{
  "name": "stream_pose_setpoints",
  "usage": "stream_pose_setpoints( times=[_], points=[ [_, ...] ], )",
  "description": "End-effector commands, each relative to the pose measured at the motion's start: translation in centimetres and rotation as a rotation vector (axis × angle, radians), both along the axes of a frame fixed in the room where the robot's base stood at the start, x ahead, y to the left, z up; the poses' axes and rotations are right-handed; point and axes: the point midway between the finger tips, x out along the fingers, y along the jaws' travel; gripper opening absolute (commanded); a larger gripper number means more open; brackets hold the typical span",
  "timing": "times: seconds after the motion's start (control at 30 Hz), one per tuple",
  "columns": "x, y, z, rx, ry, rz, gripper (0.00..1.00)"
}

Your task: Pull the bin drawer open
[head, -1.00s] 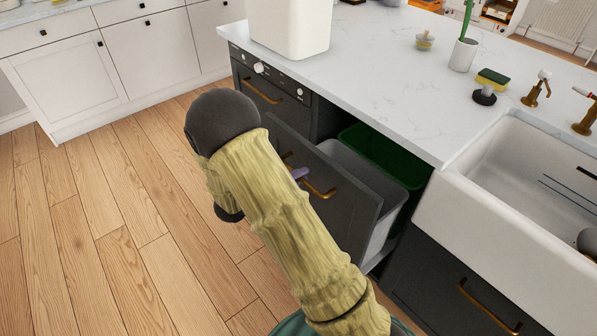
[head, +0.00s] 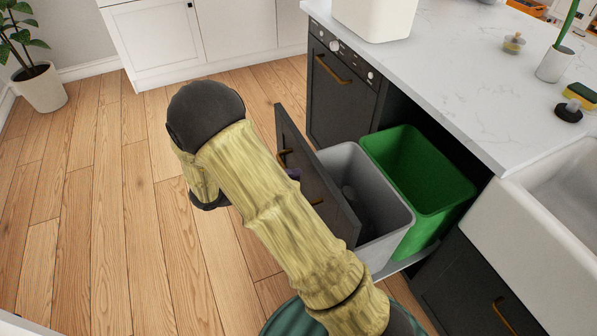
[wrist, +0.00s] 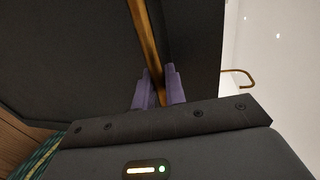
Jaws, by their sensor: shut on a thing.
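The bin drawer has a dark front (head: 326,193) and stands pulled out from the counter. A grey bin (head: 378,180) and a green bin (head: 424,172) ride in it, and both are widely exposed. The drawer's brass handle (head: 283,157) is partly hidden behind my arm in the head view. In the wrist view the handle (wrist: 147,42) runs between the purple fingers of my gripper (wrist: 159,92), which is shut on it. In the head view only a small purple bit of my gripper (head: 293,174) shows beside my arm.
A dark oven front (head: 341,95) is left of the drawer opening. Open wooden floor (head: 110,215) lies to the left, with a potted plant (head: 38,85) at the far left.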

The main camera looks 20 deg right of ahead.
Motion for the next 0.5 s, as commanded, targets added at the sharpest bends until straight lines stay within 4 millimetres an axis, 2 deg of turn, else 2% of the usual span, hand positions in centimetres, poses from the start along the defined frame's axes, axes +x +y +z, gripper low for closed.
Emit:
stream_pose_setpoints(
  times=[0.2,0.5],
  points=[
    [-0.31,1.14,-0.25,0.002,0.006,-0.015,0.0],
    [-0.34,1.29,-0.26,0.002,0.005,-0.016,0.0]
  ],
)
